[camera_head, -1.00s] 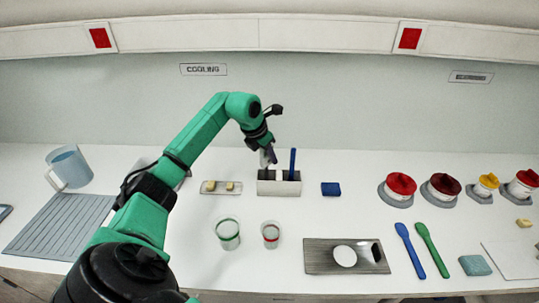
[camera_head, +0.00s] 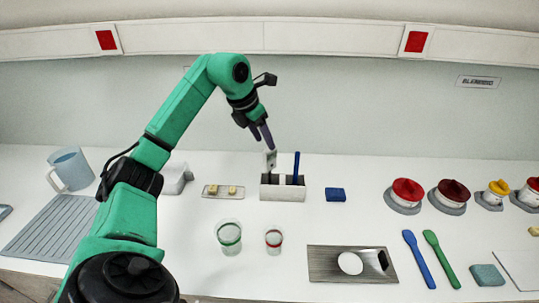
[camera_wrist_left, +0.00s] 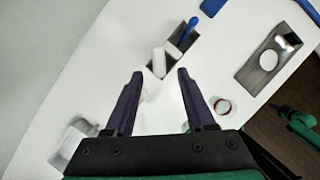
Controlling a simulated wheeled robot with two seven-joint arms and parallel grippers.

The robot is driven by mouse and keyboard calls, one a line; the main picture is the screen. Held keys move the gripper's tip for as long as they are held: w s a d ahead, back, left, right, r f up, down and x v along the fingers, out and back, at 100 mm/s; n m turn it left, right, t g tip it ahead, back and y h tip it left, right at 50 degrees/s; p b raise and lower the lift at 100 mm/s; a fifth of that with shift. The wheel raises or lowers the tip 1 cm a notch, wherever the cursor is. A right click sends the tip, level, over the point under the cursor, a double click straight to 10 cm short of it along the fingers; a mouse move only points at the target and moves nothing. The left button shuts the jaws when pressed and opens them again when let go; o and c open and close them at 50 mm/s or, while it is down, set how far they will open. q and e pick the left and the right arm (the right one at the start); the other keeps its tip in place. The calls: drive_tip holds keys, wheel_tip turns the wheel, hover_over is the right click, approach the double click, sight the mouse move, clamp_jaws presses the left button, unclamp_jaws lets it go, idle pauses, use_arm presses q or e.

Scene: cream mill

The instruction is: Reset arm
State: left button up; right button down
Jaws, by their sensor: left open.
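My left arm reaches in from the left in the head view. Its green links and dark gripper (camera_head: 268,139) are over the back of the counter. The gripper is open, fingers pointing down, just above a white-grey item (camera_head: 270,160) that stands in a pale holder box (camera_head: 283,193). A tool with a blue handle (camera_head: 296,166) stands upright in the same box. In the left wrist view, the two dark fingers (camera_wrist_left: 160,75) are spread apart with nothing held between them. The box (camera_wrist_left: 186,42) with its blue tool lies beyond the fingertips. My right gripper is not seen.
Two cups (camera_head: 229,236) (camera_head: 273,240) stand in front of the box. A small tray (camera_head: 223,196) with yellow pieces is left of it, a blue block (camera_head: 335,195) right. A jug (camera_head: 71,169) and ribbed mat (camera_head: 52,228) are left; red-lidded pots (camera_head: 406,192) are right.

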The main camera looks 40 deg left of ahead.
use_arm(q)
drive_tip(key=shift+v, duration=0.85)
